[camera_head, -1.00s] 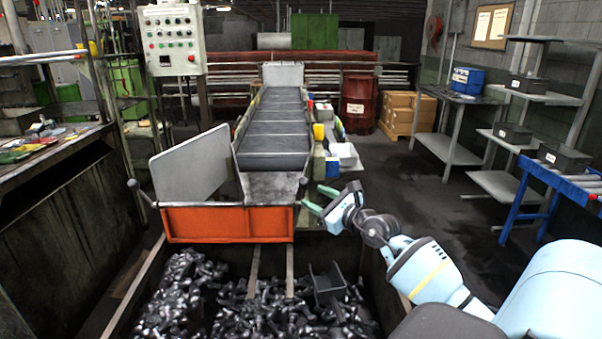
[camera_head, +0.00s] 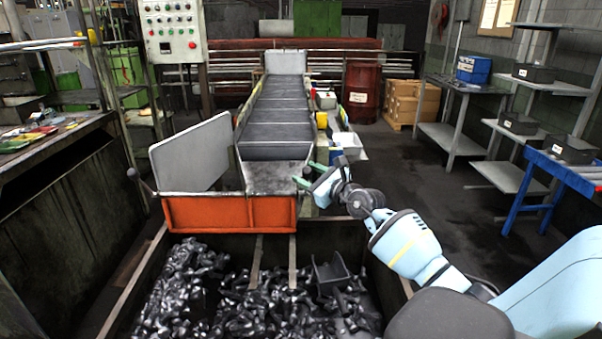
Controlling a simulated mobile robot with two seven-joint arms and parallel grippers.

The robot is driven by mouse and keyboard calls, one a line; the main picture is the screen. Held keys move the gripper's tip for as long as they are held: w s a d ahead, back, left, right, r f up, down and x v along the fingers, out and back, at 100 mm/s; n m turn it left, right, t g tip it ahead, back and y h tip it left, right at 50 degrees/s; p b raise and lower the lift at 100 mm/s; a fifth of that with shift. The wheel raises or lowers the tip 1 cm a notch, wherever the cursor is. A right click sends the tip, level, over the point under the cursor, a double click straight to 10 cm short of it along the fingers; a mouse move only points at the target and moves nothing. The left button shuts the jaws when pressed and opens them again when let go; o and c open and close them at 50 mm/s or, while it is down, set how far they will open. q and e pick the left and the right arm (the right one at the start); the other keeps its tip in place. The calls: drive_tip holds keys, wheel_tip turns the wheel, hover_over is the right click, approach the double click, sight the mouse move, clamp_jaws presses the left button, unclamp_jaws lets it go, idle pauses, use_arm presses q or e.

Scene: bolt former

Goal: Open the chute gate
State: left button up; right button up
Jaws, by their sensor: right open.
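The chute gate appears to be the grey plate (camera_head: 193,153) standing tilted at the left side of the chute mouth. A lever with a round dark knob (camera_head: 133,173) sticks out at its lower left. The orange front panel (camera_head: 229,214) spans the chute's lower end, below the grey chute floor (camera_head: 272,176). My right gripper (camera_head: 305,175) is open and empty, with green fingers pointing left at the chute's right side wall. I cannot tell whether the fingers touch it. My left gripper is out of view.
A bin (camera_head: 140,275) of dark bolts lies below the chute, with a dark scoop-like piece (camera_head: 331,272) on the bolts. The conveyor (camera_head: 275,122) runs back from the chute. A control box (camera_head: 173,30) stands back left. Shelves and a blue-framed stand (camera_head: 545,180) are at right.

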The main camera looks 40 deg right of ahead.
drive_tip(key=shift+w, duration=1.25)
clamp_jaws()
